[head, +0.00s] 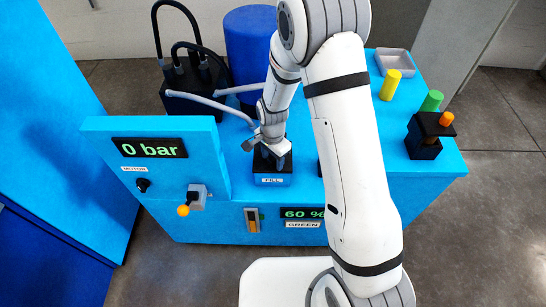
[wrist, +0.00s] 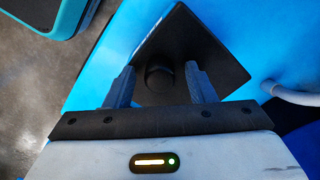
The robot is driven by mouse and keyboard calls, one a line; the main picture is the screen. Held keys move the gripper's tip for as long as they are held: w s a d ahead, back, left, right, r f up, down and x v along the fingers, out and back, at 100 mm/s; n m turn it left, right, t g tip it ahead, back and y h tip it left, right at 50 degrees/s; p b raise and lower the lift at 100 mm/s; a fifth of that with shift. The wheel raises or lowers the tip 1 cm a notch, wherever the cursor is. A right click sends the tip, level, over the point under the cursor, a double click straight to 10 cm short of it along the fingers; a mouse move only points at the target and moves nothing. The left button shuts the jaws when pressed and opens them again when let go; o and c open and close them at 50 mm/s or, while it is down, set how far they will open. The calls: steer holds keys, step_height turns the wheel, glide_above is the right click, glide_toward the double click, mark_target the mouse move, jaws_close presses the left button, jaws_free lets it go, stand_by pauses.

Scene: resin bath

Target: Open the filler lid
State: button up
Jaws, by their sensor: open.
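The filler lid (wrist: 188,38) is a black square plate with a round black knob (wrist: 159,80) on it. It appears to lie flat on the filler box, labelled FILL (head: 272,180), on the blue machine. In the head view my gripper (head: 272,155) is over the lid and hides much of it. In the wrist view my gripper (wrist: 160,76) is open, with one finger on each side of the knob. I cannot tell whether either finger touches the knob.
A blue panel (head: 150,165) reading 0 bar stands left of the filler, with an orange-tipped lever (head: 184,210). A grey hose (head: 225,107) runs close behind my gripper. Yellow (head: 391,85) and green (head: 432,101) cylinders and a grey tray (head: 398,62) stand right.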

steer(key=shift+c, duration=0.3)
jaws_close()
steer(key=shift+d+r, duration=0.1)
steer(key=shift+r, duration=0.05)
